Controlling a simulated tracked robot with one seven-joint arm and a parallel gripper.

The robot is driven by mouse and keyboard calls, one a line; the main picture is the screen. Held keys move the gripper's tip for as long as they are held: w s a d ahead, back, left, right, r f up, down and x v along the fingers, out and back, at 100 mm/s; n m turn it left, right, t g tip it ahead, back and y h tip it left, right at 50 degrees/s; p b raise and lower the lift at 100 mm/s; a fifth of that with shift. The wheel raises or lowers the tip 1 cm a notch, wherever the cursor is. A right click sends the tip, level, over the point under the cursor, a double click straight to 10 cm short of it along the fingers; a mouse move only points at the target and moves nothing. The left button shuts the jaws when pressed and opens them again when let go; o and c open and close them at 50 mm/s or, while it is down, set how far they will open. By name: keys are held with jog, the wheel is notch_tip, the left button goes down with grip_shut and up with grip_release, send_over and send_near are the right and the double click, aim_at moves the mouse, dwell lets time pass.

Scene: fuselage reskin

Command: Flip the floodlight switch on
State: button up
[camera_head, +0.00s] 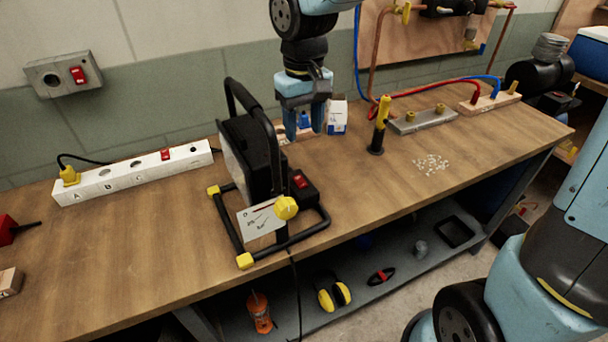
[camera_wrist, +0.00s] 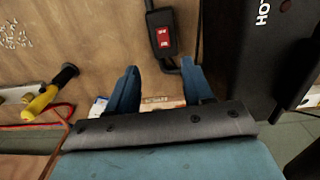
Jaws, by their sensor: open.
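The floodlight (camera_head: 259,150) is a black lamp on a tubular stand with yellow feet, standing on the workbench. Its red rocker switch (camera_head: 300,181) sits on a black box low on its right side. The switch also shows in the wrist view (camera_wrist: 164,37), just beyond my fingertips near the top middle. The floodlight's dark body (camera_wrist: 250,60) fills the right of that view. My gripper (camera_head: 305,134) points down behind and above the switch box, apart from it. Its blue fingers are spread and empty, as the wrist view (camera_wrist: 158,70) also shows.
A white power strip (camera_head: 120,179) with a yellow plug and red switch lies left on the workbench (camera_head: 130,250). A wall box (camera_head: 65,75) has another red switch. A yellow-handled tool (camera_head: 380,122), small box (camera_head: 337,118) and scattered bits (camera_head: 431,165) are at right.

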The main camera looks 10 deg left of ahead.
aim_at(302, 183)
notch_tip(302, 183, down, 14)
jog(key=shift+a, duration=0.15)
dwell(0.5)
grip_shut()
dwell(0.4)
jog(key=shift+w+a+g+h, duration=0.15)
jog(key=shift+g+h, duration=0.25)
jog(key=shift+g, duration=0.15)
jog(key=shift+w+a+g+h, duration=0.1)
jog(key=shift+w+g+h, duration=0.05)
jog(key=shift+g+h, duration=0.35)
jog(key=shift+r, duration=0.1)
